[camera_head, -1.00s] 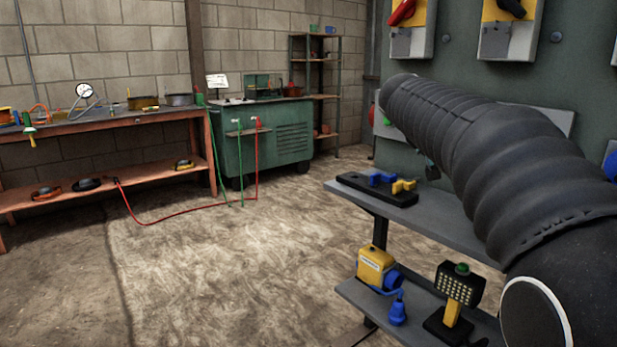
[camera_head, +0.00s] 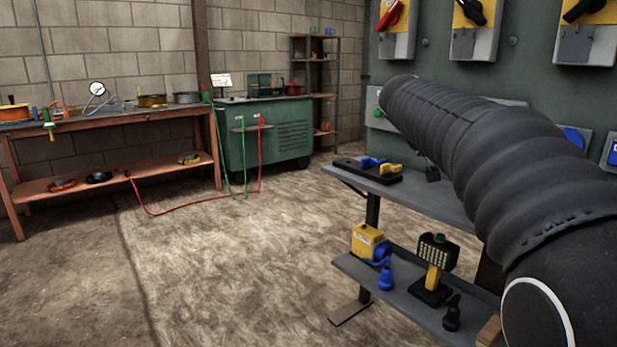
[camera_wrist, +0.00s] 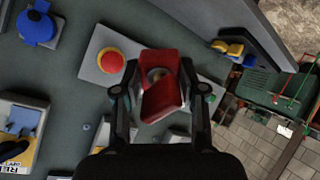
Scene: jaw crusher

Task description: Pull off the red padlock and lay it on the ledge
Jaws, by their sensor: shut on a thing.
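The red padlock (camera_wrist: 162,98) is in the wrist view, between the two fingers of my gripper (camera_wrist: 161,78). My gripper is shut on it. The padlock appears in front of the grey-green panel, near a red round button (camera_wrist: 110,62) and a green button (camera_wrist: 206,92). I cannot tell how far it is from the panel. The grey ledge (camera_head: 432,196) juts out below the panel in the head view. It also shows at the top of the wrist view (camera_wrist: 190,14). In the head view my dark sleeved arm hides the padlock and most of the ledge's right part.
A black holder with blue and yellow pieces (camera_head: 368,170) sits on the ledge's left end. A lower shelf (camera_head: 400,308) holds a yellow-blue device (camera_head: 368,243) and a black-yellow lamp (camera_head: 436,262). Switch boxes (camera_head: 476,38) line the panel. The floor to the left is open.

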